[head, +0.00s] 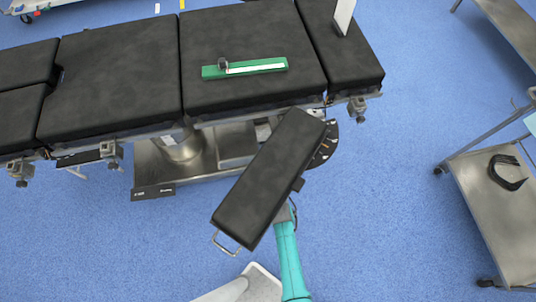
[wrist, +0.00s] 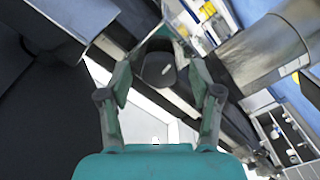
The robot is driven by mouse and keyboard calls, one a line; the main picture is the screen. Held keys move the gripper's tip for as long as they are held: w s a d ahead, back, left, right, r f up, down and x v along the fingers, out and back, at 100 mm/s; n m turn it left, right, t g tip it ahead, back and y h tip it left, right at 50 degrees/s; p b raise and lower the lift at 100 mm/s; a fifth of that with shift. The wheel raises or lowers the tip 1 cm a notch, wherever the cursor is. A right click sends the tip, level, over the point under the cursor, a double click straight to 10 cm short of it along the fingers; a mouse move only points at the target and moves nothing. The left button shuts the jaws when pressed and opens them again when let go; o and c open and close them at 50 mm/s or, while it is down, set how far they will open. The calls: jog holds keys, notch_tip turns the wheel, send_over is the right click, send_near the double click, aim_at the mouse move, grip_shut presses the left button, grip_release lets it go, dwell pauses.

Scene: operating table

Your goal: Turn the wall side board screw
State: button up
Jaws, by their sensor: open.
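A black padded arm board (head: 268,180) sticks out at a slant from the near side of the operating table (head: 120,75). My teal arm comes up from below to the board's right edge in the head view, where the gripper's end is mostly hidden. In the wrist view, my gripper (wrist: 160,84) is open, with one finger on each side of a dark round screw knob (wrist: 157,70). I cannot tell whether either finger touches the knob. A small dark part (head: 298,185) shows on the board's right edge; I cannot tell if it is this knob.
A green strip with a white band (head: 245,68) lies on the table pad. Metal clamps (head: 357,108) sit along the table's near rail. A steel cart (head: 495,230) with a black curved item stands at right. Blue floor is clear between the arm board and cart.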

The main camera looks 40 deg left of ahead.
jog(key=shift+a, duration=0.1)
jog(key=shift+c, duration=0.2)
jog(key=c, duration=1.1)
jog(key=shift+m, duration=3)
jog(key=o, duration=1.1)
jog(key=shift+o, duration=0.2)
